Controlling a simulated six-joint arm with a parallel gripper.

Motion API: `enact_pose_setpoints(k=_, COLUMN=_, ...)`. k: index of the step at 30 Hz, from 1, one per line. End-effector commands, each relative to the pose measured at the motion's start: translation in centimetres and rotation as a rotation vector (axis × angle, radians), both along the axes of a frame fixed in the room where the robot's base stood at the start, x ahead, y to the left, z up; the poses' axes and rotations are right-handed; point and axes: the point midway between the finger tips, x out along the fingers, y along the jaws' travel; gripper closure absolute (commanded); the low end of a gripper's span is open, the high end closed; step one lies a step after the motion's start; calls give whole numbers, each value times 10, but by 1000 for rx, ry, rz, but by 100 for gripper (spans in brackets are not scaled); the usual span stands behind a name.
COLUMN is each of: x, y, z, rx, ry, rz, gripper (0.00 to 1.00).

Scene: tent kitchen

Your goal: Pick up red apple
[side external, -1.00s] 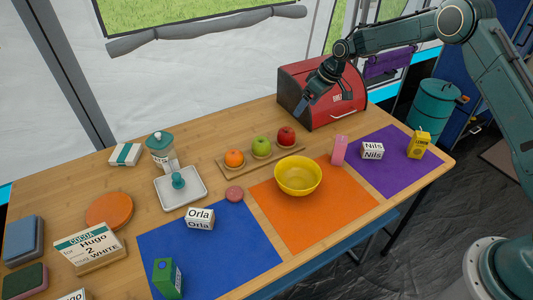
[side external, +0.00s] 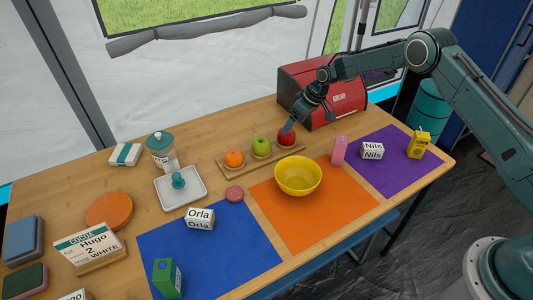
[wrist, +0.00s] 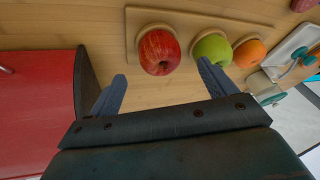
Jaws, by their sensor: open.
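The red apple (side external: 286,138) sits at the right end of a wooden fruit board, beside a green apple (side external: 261,144) and an orange (side external: 235,157). In the wrist view the red apple (wrist: 159,52) lies ahead of my gripper (wrist: 163,84), roughly between the lines of its two fingers. My gripper (side external: 291,126) is open and empty, with its fingertips very close to the red apple in the side view. Whether a finger touches the apple I cannot tell. The fingers partly cover the apple in the side view.
A red bread box (side external: 345,103) stands just behind and right of my gripper. A yellow bowl (side external: 298,177) is on the orange mat (side external: 330,215) in front. A pink carton (side external: 339,150) stands right of the bowl. Bare table lies behind the fruit board (side external: 225,170).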

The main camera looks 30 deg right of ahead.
Motion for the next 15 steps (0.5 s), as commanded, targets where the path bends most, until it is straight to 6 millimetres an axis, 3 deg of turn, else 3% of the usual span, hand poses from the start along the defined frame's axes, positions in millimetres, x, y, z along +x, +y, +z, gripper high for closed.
enact_pose_setpoints(k=7, x=1, y=2, z=-8, rx=0, ry=2, rz=1, gripper=17)
enact_pose_setpoints(k=15, x=8, y=8, z=-34, rx=0, ry=2, rz=2, gripper=17)
